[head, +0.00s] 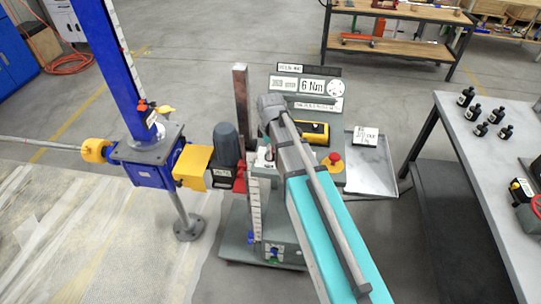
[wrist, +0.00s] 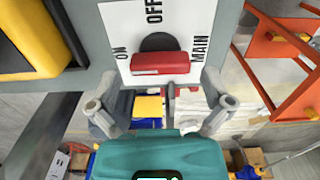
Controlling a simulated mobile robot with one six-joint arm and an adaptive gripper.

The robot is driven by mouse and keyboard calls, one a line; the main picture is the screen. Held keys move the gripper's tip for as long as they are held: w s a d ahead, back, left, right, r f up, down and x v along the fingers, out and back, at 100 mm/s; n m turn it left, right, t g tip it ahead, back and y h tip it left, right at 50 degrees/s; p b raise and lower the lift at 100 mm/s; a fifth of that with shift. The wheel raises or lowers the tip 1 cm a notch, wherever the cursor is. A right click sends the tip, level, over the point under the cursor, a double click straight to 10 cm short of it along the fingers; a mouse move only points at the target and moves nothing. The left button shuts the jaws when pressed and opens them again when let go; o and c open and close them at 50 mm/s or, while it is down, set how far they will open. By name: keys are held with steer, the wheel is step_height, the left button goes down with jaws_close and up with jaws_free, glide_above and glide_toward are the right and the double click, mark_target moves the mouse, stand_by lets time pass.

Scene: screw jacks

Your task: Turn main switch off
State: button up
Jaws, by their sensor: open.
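The main switch is a red handle (wrist: 160,63) on a black round base, set on a white plate (wrist: 118,22) marked ON, OFF and MAIN. In the wrist view the handle lies level across the picture, its left end towards ON; OFF stands above it. My gripper (wrist: 159,97) is open, its two fingers apart at lower left and lower right of the handle. Nothing is between them in their grip, and I cannot tell whether a finger touches the handle. In the head view my arm covers the switch.
A yellow and black device (head: 313,132) and a red button (head: 335,158) sit on the same panel. A blue screw jack with a grey motor (head: 225,146) stands left. A table (head: 472,160) with black bottles is at right. Floor behind is open.

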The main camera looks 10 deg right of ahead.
steer(key=shift+f+b, duration=0.35)
steer(key=shift+f, duration=0.2)
steer(key=c, duration=1)
steer(key=shift+o, duration=0.2)
